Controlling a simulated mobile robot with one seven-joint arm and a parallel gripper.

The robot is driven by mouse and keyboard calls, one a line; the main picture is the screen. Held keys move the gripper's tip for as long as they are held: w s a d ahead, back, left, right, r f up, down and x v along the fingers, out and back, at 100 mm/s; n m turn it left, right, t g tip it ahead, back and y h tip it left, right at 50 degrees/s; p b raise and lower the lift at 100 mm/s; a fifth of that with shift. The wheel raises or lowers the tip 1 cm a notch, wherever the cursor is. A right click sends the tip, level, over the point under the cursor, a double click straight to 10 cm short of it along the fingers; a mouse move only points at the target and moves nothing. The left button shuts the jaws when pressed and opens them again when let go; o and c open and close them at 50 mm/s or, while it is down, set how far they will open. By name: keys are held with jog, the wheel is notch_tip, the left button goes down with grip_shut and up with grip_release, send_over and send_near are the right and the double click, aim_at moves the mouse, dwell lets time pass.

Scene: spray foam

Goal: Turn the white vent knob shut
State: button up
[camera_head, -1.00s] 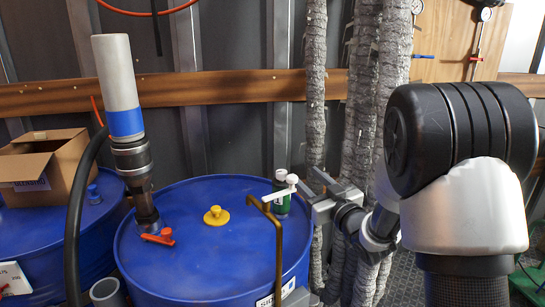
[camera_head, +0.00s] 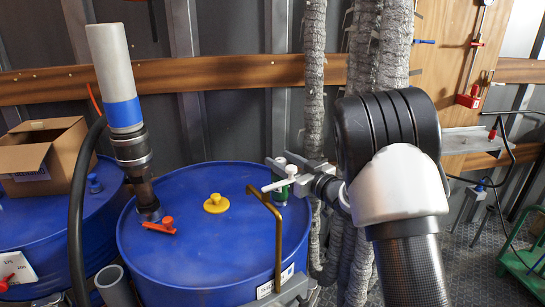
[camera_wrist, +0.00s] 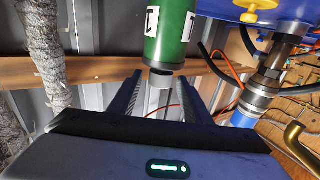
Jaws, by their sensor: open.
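The white vent knob (camera_head: 279,183) is a white T-shaped handle on a green cylinder (camera_head: 281,196) at the right part of the blue drum's top. My gripper (camera_head: 279,164) is open close behind the knob in the head view, and partly overlaps it. In the wrist view my open gripper (camera_wrist: 160,77) has its two fingers pointing toward the green cylinder (camera_wrist: 172,35), whose dark end lies near the gap between the fingertips. The white knob cannot be made out in the wrist view. I cannot tell whether the fingers touch anything.
Grey wrapped pipes (camera_head: 314,80) stand behind. A cardboard box (camera_head: 40,160) is left.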

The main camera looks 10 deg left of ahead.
jog(key=x, duration=0.4)
jog(key=shift+w+a, duration=0.25)
